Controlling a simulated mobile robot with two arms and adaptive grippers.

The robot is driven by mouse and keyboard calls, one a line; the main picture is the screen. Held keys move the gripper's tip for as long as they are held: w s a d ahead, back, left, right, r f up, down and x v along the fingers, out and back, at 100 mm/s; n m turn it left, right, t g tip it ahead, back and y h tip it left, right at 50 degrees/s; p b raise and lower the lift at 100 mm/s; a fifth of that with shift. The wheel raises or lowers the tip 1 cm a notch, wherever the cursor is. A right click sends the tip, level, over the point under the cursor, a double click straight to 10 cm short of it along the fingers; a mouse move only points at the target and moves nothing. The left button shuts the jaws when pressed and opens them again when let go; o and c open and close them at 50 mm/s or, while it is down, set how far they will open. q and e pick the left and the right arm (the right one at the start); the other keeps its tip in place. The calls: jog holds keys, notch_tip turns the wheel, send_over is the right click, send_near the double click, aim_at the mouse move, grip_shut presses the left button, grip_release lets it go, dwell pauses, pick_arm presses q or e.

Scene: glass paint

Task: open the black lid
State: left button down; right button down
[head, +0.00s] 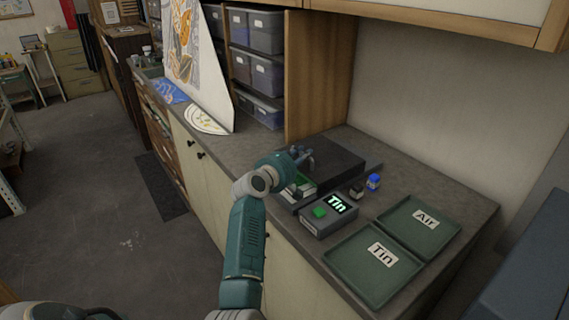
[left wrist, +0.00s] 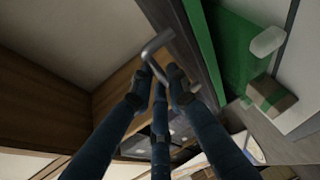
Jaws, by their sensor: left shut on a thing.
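The black lid (head: 335,158) is a flat dark panel on a box on the counter in the head view. A green inside (head: 305,187) of the box shows at its near left side. My left gripper (head: 302,155) is at the lid's left edge, with its fingers shut around a bent metal handle (left wrist: 158,44) in the left wrist view. The lid's dark edge (left wrist: 196,42) runs beside the fingers there, with green (left wrist: 235,45) next to it. The lid seems raised a little, but its exact angle is hard to tell. My right gripper is not in view.
A grey device (head: 328,216) with a green button and a lit "Tin" display stands in front of the box. Small blue (head: 373,182) and dark bottles stand beside it. Two green trays, "Tin" (head: 345,268) and "Air" (head: 440,240), lie to the right. A wooden shelf panel (head: 316,85) rises behind.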

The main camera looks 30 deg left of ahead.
aim_at(320, 158)
pick_arm(q)
jog(key=w+d, duration=0.1)
jog(key=w, duration=0.1)
jog(key=w+d+b, duration=0.1)
jog(key=w, duration=0.2)
jog(key=w+d, duration=0.1)
jog(key=w, duration=0.1)
jog(key=shift+w+b, duration=0.3)
jog(key=shift+b, duration=0.05)
jog(key=c, duration=2)
grip_release()
jog(key=shift+o, duration=0.3)
jog(key=s+r, duration=0.2)
jog(key=s, duration=1)
jog(key=shift+d, duration=0.1)
